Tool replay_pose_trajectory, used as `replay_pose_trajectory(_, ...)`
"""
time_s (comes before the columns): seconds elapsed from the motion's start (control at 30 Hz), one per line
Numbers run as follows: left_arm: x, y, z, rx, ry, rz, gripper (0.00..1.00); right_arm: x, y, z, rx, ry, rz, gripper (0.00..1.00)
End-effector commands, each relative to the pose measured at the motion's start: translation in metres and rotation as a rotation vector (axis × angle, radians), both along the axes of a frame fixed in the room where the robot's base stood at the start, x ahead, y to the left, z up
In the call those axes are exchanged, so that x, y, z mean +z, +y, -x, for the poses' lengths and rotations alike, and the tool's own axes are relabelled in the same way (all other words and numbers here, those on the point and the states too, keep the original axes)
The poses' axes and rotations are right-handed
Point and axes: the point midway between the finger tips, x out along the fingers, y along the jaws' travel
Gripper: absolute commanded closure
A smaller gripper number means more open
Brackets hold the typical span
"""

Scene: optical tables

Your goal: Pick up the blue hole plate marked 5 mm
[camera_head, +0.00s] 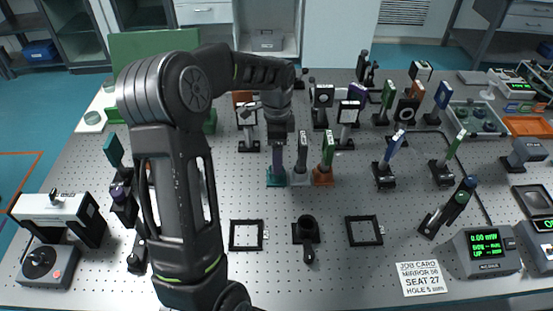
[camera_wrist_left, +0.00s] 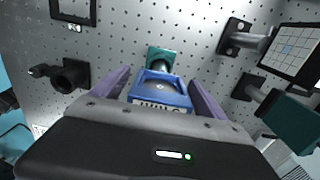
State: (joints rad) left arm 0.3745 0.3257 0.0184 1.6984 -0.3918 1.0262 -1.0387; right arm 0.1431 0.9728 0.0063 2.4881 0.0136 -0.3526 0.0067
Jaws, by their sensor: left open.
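A blue plate (camera_wrist_left: 162,92) with a round centre and a white label shows between the fingers of my left gripper (camera_wrist_left: 160,95) in the left wrist view. The label's dark marks are upside down and hard to read. The plate stands in a teal base (camera_wrist_left: 161,58). My left gripper is open, with one purple finger on each side of the plate; I cannot tell whether either touches it. In the head view the left gripper (camera_head: 278,150) points down over the teal base (camera_head: 276,179) and hides the plate. My right gripper is not in view.
A plate in a grey base (camera_head: 300,178) and a green plate in an orange base (camera_head: 323,176) stand close to the right. Black frames (camera_head: 246,235) and (camera_head: 364,230) and a dark post mount (camera_head: 307,235) lie in front. A job card (camera_head: 421,279) reads hole 5 mm.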

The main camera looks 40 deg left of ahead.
Motion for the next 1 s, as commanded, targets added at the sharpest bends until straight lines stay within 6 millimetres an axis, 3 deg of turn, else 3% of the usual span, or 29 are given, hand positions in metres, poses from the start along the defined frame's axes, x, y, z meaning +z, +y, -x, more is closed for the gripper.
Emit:
replay_pose_trajectory(0.57,0.0013,0.0001,0.0000,0.000,0.000,0.000,0.17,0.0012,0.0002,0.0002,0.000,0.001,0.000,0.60)
replay_pose_trajectory(1.0,0.0012,0.0001,-0.0001,0.000,0.000,0.000,0.53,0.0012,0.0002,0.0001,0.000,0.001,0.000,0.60)
